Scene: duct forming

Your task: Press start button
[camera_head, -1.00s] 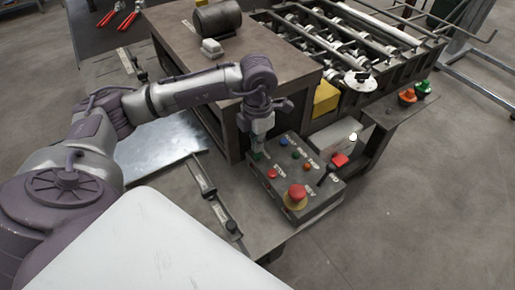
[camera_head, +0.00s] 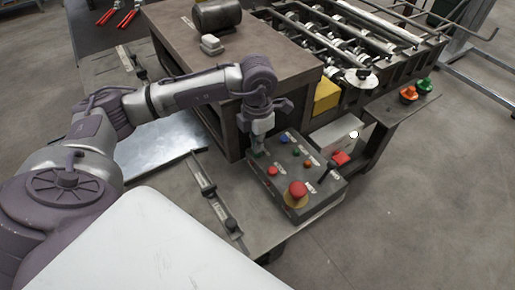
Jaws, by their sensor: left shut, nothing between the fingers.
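The control box (camera_head: 277,190) stands on the low metal table, its sloped top carrying several buttons. A small red button (camera_head: 272,171) sits on its left part, and a large red mushroom button (camera_head: 297,188) on a yellow base sits near its front edge. Blue (camera_head: 284,139) and orange-red (camera_head: 307,164) buttons are farther right. My left gripper (camera_head: 259,150) is shut and empty, pointing down at the box's far-left corner. Its fingertips cover the spot where a green button showed earlier, so that button is hidden. I cannot tell whether they touch it.
A black lever (camera_head: 325,173) rises from the box's right side. A workbench (camera_head: 270,65) stands just behind my gripper, with a roller machine (camera_head: 340,40) beside it. A metal sheet (camera_head: 160,145) lies left of the box. Orange (camera_head: 409,93) and green (camera_head: 425,85) items sit on a side shelf.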

